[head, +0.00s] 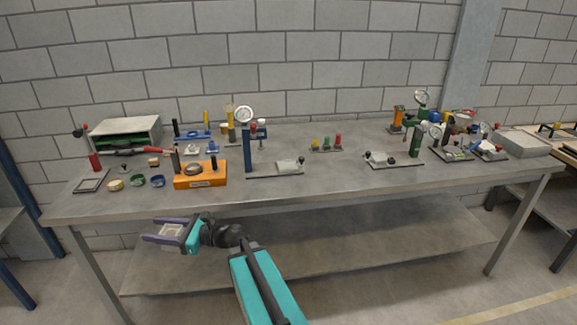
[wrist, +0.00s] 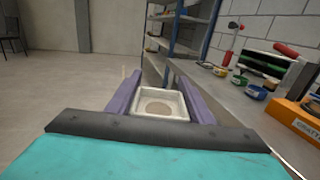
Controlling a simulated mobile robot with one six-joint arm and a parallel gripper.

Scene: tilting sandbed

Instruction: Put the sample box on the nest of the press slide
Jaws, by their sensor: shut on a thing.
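My gripper (head: 152,229) is shut on the sample box (head: 172,232), a small pale open-topped box, in front of the bench's left part. In the wrist view the sample box (wrist: 160,104) sits between the two purple fingers, upright, with brownish material inside. Several small fixtures stand on the bench, and I cannot tell for sure which is the press slide. One has a blue column (head: 247,150) and a flat base plate with a pale block (head: 289,166). Another low plate with a pale piece (head: 381,158) lies further right. No nest can be made out clearly.
The grey bench (head: 335,185) has bare room in its front middle. An orange block fixture (head: 200,182), tape rolls (head: 137,181), a red-handled tool (head: 152,151) and a green-fronted case (head: 125,135) crowd its left. A grey box (head: 522,143) and several gauges stand right.

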